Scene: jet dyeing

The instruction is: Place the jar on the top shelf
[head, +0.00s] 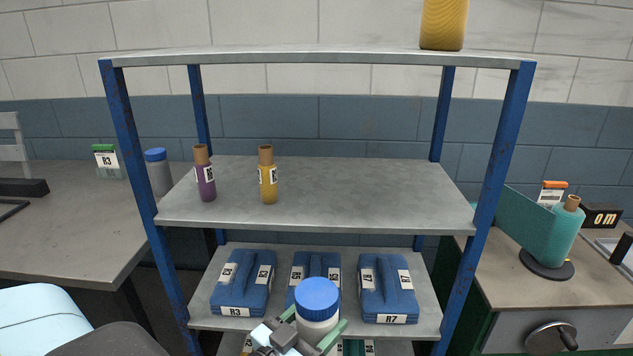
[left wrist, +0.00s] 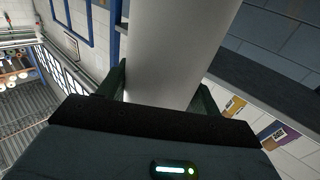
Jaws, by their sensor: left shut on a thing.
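The jar (head: 317,306) is white with a blue lid, upright at the bottom middle of the head view. My left gripper (head: 311,326) is shut on it, with green fingers on either side. In the left wrist view the jar's plain body (left wrist: 178,45) stands between the fingers (left wrist: 160,92). The jar is in front of the shelf rack, lower than the middle shelf in the picture, and hides part of a blue case. The top shelf (head: 320,56) is seen nearly edge-on, so most of its surface is hidden. My right gripper is not in view.
A yellow cone (head: 444,24) stands at the top shelf's right. The middle shelf (head: 350,190) holds purple (head: 206,182) and yellow (head: 268,184) bobbins. Blue cases (head: 388,288) fill the lower shelf. Blue posts (head: 494,170) frame the rack. Another blue-lidded jar (head: 158,175) stands on the left bench.

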